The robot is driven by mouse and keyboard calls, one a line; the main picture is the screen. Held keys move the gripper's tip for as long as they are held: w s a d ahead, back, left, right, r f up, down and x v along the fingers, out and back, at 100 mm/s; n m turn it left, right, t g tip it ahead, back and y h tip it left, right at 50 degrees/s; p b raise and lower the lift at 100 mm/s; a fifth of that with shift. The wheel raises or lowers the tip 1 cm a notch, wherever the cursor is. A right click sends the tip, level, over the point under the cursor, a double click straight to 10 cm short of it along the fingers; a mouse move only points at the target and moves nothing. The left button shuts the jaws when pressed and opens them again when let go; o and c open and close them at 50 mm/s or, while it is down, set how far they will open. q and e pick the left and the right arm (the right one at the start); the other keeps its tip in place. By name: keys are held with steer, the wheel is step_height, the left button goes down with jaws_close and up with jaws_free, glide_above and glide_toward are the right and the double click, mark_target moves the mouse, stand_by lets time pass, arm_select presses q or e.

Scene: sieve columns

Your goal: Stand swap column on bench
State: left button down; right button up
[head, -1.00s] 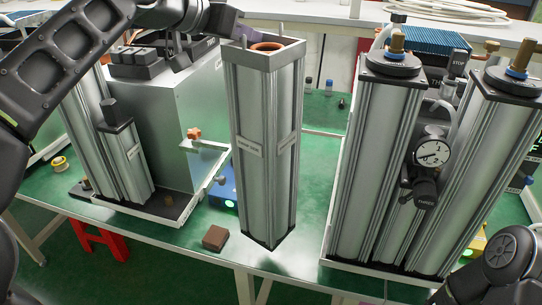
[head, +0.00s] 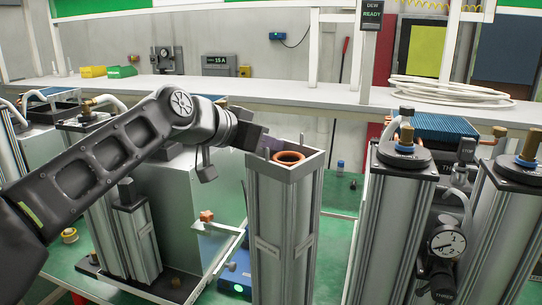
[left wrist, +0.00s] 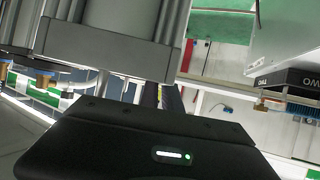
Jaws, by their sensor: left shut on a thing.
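The swap column (head: 284,235) is a tall square silver column with a grey top collar and a copper-coloured ring inside. It looks about upright in the head view, and its foot is below the picture, so I cannot tell whether it touches the bench (head: 335,238). My left gripper (head: 268,146) is shut on the column's top collar from the left. In the left wrist view the grey collar (left wrist: 105,50) is close to the dark gripper body; the fingertips are mostly hidden. My right gripper is not in view.
Two fixed columns with brass fittings, the nearer one (head: 390,225), and a pressure gauge (head: 447,243) stand to the right. A grey cabinet (head: 172,205) and a shorter column (head: 135,240) stand to the left. A blue device (head: 235,280) lies beside the swap column. A shelf (head: 300,98) runs behind.

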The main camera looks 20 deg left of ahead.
arm_select(q)
steer(key=shift+f, duration=1.85)
steer(key=shift+f, duration=2.1)
steer(key=shift+f+b, duration=0.15)
steer(key=shift+b, duration=0.15)
steer(key=c, duration=1.6)
jaws_free()
steer(key=shift+f, duration=0.15)
steer(key=shift+o, duration=0.2)
